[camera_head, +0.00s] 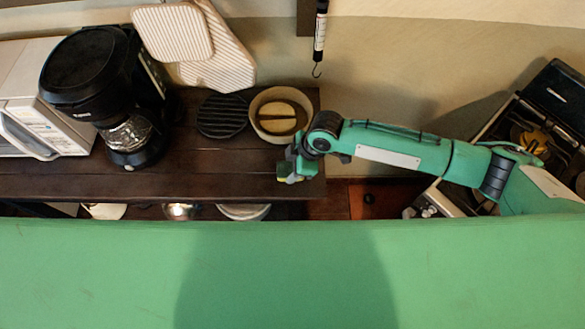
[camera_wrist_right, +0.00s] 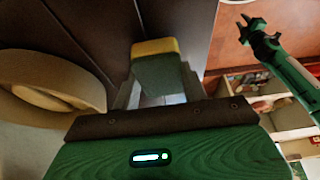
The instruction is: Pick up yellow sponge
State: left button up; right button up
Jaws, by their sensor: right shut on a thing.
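A sponge (camera_wrist_right: 157,70), yellow along one edge and green over the rest, is between the fingers of my right gripper (camera_wrist_right: 155,95) in the right wrist view. The gripper is shut on it. In the head view, my right gripper (camera_head: 293,172) is at the front edge of the dark wooden shelf, near its right end. Only a small yellow-green bit of the sponge (camera_head: 284,178) shows there. My left gripper (camera_wrist_right: 262,38) seems to be the dark one at the upper right of the right wrist view; its jaw state is unclear. It is not in the head view.
A round pale bowl (camera_head: 257,122) is just behind my right gripper, beside a dark ribbed disc (camera_head: 222,116). A black coffee maker (camera_head: 95,80) and a white appliance (camera_head: 30,120) stand at left. A stove (camera_head: 540,110) is at right. Bare shelf top (camera_head: 215,175) lies in front.

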notch_tip(320, 180, up, 19)
jog(key=b, duration=0.4)
